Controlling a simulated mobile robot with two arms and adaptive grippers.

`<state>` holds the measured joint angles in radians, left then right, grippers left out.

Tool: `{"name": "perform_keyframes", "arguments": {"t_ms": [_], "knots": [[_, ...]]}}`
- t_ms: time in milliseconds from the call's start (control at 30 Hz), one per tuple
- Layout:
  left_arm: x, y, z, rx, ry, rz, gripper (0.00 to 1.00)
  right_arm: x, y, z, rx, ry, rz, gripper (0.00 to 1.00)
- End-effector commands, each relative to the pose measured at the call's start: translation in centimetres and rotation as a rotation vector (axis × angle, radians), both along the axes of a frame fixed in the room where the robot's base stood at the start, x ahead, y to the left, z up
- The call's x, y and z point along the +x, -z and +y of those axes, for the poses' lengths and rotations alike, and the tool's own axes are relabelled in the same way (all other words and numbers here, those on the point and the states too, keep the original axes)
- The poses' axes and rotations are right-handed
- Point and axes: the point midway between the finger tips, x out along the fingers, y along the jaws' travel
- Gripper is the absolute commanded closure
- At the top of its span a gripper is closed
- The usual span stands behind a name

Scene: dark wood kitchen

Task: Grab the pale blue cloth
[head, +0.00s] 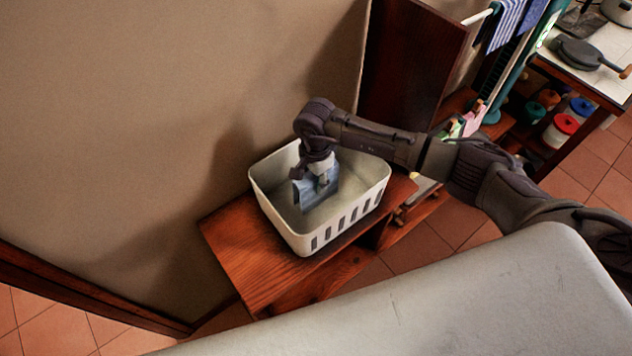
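The pale blue cloth (319,192) is inside a white plastic basket (335,227) with slots in its side. It stands up in folds in the middle of the basket. My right gripper (322,180) points down into the basket, with its fingers at the top of the cloth and overlapping it. The fingertips are small and partly lost against the cloth, so I cannot tell whether they are closed on it. My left gripper is not in view.
The basket stands on a reddish wooden bench (244,262) against a beige wall. A dark wooden panel (410,62) rises behind it. A shelf with colored-lidded jars (560,130) and a counter with a dark pan (585,54) are at right.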

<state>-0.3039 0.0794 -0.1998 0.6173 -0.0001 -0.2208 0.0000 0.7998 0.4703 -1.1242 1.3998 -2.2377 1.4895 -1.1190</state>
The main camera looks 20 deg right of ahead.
Motion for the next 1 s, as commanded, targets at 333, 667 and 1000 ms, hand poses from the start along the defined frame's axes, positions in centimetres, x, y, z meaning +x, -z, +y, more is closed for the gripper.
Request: {"name": "perform_keyframes", "arguments": {"t_ms": [333,667,1000], "knots": [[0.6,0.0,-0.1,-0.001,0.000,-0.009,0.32,0.0,-0.1,0.0,0.000,0.000,-0.001,0.96],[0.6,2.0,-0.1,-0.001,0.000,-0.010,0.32,0.1,-5.2,0.0,0.000,-0.002,-0.006,0.96],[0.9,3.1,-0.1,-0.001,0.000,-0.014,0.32,0.0,-10.4,-0.1,0.000,-0.007,-0.003,0.96]]}}
